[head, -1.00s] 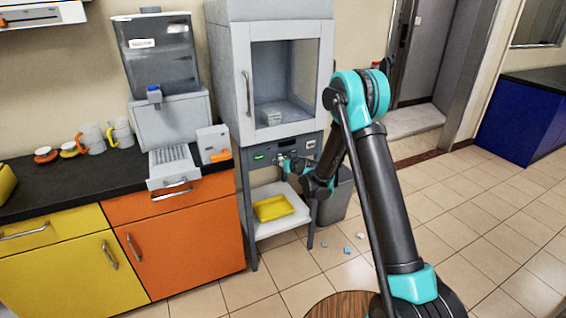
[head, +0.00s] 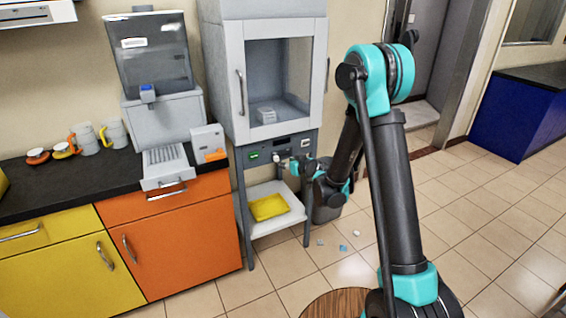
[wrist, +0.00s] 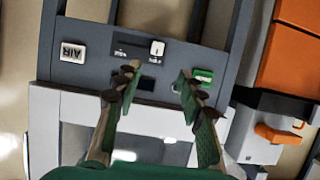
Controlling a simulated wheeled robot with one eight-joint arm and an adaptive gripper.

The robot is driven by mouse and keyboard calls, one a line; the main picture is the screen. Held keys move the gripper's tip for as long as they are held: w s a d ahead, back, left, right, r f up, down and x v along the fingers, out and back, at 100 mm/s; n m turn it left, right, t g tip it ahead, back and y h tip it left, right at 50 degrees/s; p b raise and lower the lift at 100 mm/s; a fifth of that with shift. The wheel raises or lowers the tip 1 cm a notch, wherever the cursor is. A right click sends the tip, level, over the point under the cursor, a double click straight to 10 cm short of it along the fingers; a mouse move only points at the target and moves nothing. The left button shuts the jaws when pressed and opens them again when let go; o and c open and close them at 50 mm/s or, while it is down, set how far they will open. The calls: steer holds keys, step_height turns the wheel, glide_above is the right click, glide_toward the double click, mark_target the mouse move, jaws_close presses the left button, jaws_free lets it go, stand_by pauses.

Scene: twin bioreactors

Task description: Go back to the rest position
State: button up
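My gripper (wrist: 158,74) shows in the wrist view with its two fingers apart and nothing between them. It is in front of the grey control panel (wrist: 84,80) of the cabinet. In the head view my gripper (head: 297,167) is small, in front of the right part of the panel, under the glass-fronted cabinet (head: 272,132). Whether the fingers touch the panel cannot be told.
A yellow tray (head: 268,207) lies on the shelf below the panel. Small bits (head: 343,248) lie on the floor. The counter (head: 85,178) is at the left. Open tiled floor (head: 480,240) is at the right.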

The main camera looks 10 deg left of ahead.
steer(key=shift+s+d+r, duration=0.2)
steer(key=shift+s+d, duration=0.1)
steer(key=shift+s, duration=0.15)
steer(key=s+d+r+m+g+h, duration=0.2)
steer(key=s+d+r+g+h, duration=0.15)
steer(key=s+d, duration=1.1)
steer(key=s+d+f+m+g+h, duration=0.1)
steer(key=s+d+m+h, duration=0.1)
steer(key=s+d, duration=0.5)
steer(key=s+d+f+m+g+h, duration=0.2)
steer(key=s+d, duration=0.5)
steer(key=s, duration=0.8)
steer(key=shift+d+f+m, duration=0.25)
steer(key=shift+d+m, duration=0.05)
steer(key=shift+m, duration=0.1)
steer(key=shift+g, duration=0.25)
